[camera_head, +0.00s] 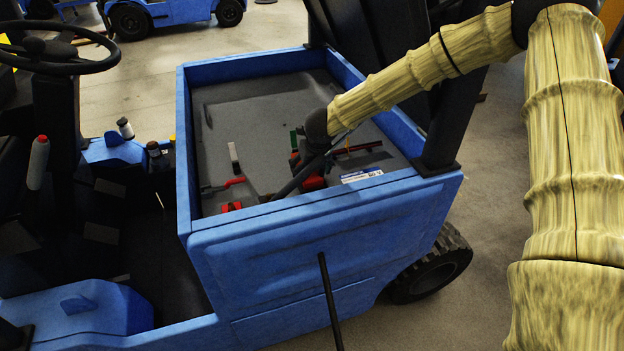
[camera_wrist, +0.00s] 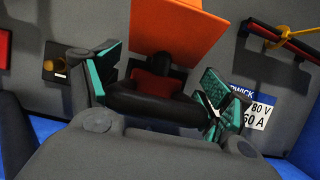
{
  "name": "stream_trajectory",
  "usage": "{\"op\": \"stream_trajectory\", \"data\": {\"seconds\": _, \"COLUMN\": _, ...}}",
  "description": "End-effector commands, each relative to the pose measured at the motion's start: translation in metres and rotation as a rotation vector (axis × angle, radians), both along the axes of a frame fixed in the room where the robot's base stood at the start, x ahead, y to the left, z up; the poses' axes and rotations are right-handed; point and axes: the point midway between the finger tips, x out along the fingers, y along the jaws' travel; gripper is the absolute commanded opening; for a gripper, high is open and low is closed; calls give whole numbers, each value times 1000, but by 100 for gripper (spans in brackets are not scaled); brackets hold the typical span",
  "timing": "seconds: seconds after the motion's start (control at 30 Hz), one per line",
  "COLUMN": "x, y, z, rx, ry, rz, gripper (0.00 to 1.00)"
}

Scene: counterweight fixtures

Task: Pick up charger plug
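The likely charger plug (camera_wrist: 153,84) is a dark red and black piece with a thick black handle bar. In the wrist view it lies between my two teal-padded fingers, below a flat orange panel (camera_wrist: 178,32). My gripper (camera_wrist: 158,76) is open, with one finger at each end of the black bar. I cannot tell whether the pads touch it. In the head view a red part (camera_head: 313,183) shows beside my dark gripper (camera_head: 308,165), low in the grey bed of the blue vehicle. My gripper and wrist hide much of it there.
A blue and white "80 V 60 A" label (camera_head: 361,175) is right of the plug. A dark red bar (camera_head: 357,148) with a yellow tie (camera_wrist: 277,39) lies behind it. A red-handled item (camera_head: 234,182) is left. Raised blue walls (camera_head: 182,130) ring the bed; its far left is clear.

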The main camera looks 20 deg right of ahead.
Motion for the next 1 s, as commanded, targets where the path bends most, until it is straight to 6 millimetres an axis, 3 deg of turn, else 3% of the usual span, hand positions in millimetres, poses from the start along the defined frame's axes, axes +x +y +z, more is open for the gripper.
{"op": "stream_trajectory", "data": {"seconds": 0.03, "x": 0, "y": 0, "z": 0, "rx": 0, "ry": 0, "rz": 0, "gripper": 61}}
{"op": "stream_trajectory", "data": {"seconds": 0.1, "x": 0, "y": 0, "z": 0, "rx": 0, "ry": 0, "rz": 0, "gripper": 48}}
{"op": "stream_trajectory", "data": {"seconds": 0.27, "x": 0, "y": 0, "z": 1, "rx": 0, "ry": -1, "rz": 0, "gripper": 47}}
{"op": "stream_trajectory", "data": {"seconds": 0.3, "x": 0, "y": 0, "z": 1, "rx": 0, "ry": -1, "rz": 0, "gripper": 43}}
{"op": "stream_trajectory", "data": {"seconds": 0.57, "x": 1, "y": 0, "z": 5, "rx": 0, "ry": -2, "rz": -1, "gripper": 43}}
{"op": "stream_trajectory", "data": {"seconds": 0.77, "x": 1, "y": 0, "z": 28, "rx": 2, "ry": -5, "rz": 0, "gripper": 43}}
{"op": "stream_trajectory", "data": {"seconds": 1.0, "x": 1, "y": 0, "z": 68, "rx": 1, "ry": -5, "rz": -1, "gripper": 43}}
